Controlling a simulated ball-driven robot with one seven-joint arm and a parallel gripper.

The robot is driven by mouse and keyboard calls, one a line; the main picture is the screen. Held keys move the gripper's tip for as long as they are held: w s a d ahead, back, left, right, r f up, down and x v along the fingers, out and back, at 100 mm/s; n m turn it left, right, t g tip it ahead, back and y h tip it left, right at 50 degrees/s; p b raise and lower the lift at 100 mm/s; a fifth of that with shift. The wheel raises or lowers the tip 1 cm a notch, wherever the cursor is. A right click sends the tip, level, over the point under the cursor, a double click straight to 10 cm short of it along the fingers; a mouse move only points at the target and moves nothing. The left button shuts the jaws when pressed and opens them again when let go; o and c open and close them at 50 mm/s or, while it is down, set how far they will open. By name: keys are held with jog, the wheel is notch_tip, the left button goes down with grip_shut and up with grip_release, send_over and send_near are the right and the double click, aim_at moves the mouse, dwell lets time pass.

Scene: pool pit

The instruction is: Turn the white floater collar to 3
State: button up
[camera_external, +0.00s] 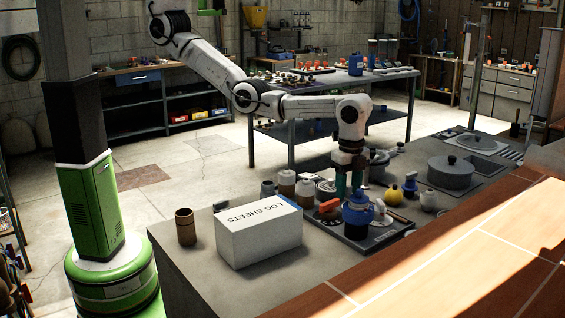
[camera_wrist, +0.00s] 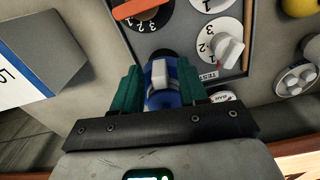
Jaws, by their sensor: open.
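A white round dial with a white knob (camera_wrist: 230,50), likely the white floater collar, is on a dark panel (camera_wrist: 190,14) in the wrist view. Digits 2 and 3 show at its left; a red mark is near its lower edge. I cannot tell its exact setting. In the external view the white knob (camera_external: 381,208) appears beside a blue canister-like part. My gripper (camera_wrist: 160,88) is open, its green fingers either side of a blue part with a pale top (camera_wrist: 163,75); contact is unclear. The white knob is ahead and right of the fingers. My gripper (camera_external: 349,188) points down in the external view.
An orange knob (camera_wrist: 135,8) on another numbered dial is left of the white one. A white LOG SHEETS box (camera_external: 258,232), brown cup (camera_external: 185,227), yellow ball-like object (camera_external: 393,195) and grey pot (camera_external: 450,172) stand around. Bottles crowd the panel's back.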

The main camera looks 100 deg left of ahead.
jog(key=shift+r, duration=0.1)
notch_tip(320, 180, up, 11)
jog(key=b, duration=0.2)
jog(key=shift+f, duration=0.2)
dwell(0.5)
